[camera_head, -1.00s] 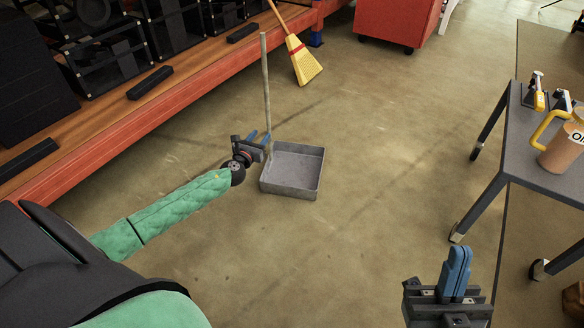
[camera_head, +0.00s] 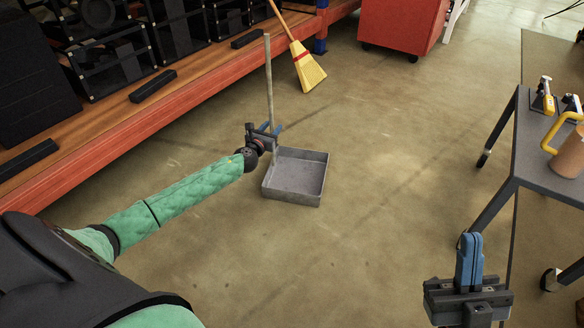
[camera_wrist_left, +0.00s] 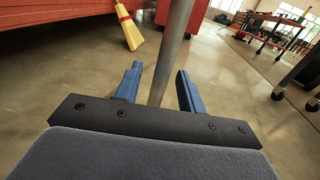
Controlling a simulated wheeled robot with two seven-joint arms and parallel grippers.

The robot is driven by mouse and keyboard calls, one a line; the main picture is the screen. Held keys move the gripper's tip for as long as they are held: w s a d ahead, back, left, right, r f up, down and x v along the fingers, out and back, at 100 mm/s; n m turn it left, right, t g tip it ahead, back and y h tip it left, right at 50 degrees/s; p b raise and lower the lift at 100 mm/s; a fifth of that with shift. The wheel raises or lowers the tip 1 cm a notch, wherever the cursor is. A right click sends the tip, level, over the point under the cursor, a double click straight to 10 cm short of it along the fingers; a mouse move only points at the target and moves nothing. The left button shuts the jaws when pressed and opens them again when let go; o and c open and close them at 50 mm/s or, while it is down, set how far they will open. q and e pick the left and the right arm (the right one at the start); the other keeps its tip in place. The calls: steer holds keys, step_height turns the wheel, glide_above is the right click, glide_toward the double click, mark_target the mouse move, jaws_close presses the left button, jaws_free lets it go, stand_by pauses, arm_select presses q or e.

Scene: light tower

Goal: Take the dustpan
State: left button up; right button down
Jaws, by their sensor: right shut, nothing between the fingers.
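The grey dustpan (camera_head: 296,172) sits on the floor, with its open tray facing up and its long thin handle (camera_head: 268,80) standing upright at its left rear side. My left gripper (camera_head: 271,130) is at the lower part of the handle, just above the tray. In the left wrist view the handle (camera_wrist_left: 173,50) passes between the two blue fingers (camera_wrist_left: 158,85), which are spread with gaps on both sides. My right gripper (camera_head: 470,240) is shut and empty at the lower right, away from the dustpan.
A yellow broom (camera_head: 307,68) leans against the orange-edged shelf (camera_head: 130,120) at the left. A red cabinet (camera_head: 403,25) stands at the back. A grey table (camera_head: 550,160) with an orange-brown mug (camera_head: 570,152) stands at the right. The floor around the dustpan is clear.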

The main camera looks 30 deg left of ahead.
arm_select(q)
steer(key=shift+w, duration=0.25)
jaws_close()
steer(key=shift+r, duration=0.1)
stand_by(1.2)
